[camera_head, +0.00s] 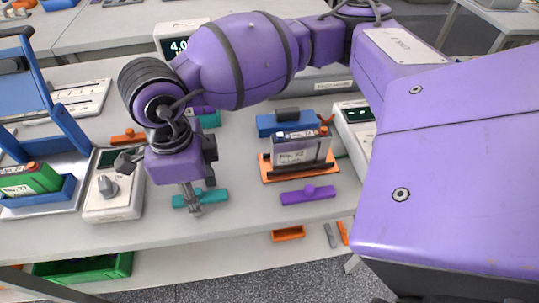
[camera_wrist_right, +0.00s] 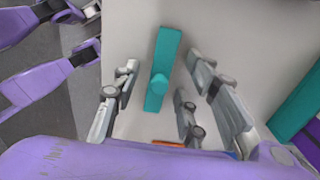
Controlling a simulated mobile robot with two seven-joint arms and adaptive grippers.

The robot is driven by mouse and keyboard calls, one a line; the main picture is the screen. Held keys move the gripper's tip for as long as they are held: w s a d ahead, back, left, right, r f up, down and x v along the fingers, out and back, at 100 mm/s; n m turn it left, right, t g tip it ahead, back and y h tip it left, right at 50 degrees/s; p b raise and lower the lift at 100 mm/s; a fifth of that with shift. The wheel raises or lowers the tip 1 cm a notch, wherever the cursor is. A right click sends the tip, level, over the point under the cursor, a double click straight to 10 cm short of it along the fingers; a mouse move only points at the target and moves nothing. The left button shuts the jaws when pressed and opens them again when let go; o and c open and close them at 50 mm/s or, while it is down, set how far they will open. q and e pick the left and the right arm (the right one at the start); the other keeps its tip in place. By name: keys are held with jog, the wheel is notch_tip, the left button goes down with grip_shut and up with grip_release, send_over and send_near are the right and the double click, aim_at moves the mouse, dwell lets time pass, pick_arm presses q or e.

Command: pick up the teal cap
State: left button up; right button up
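The teal cap (camera_head: 213,196) is a flat bar with a round knob in its middle. It lies on the light table near the front edge, below my right gripper (camera_head: 194,207), which hides part of it. In the right wrist view the cap (camera_wrist_right: 165,48) lies lengthwise between the spread fingers of my right gripper (camera_wrist_right: 162,68). The fingers are on either side of the bar with a gap to each, and nothing is held. How high the fingertips are above the table I cannot tell. My left gripper is not in view.
A purple cap (camera_head: 308,195) and an orange tray (camera_head: 271,178) with a grey battery (camera_head: 301,148) are to the right. A grey knobbed device (camera_head: 113,208) is to the left. Another teal piece (camera_head: 212,119) lies behind my arm, partly hidden. Table around the cap is clear.

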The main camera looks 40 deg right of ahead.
jog(key=c, duration=0.9)
jog(key=shift+c, duration=0.2)
jog(key=shift+r, duration=0.1)
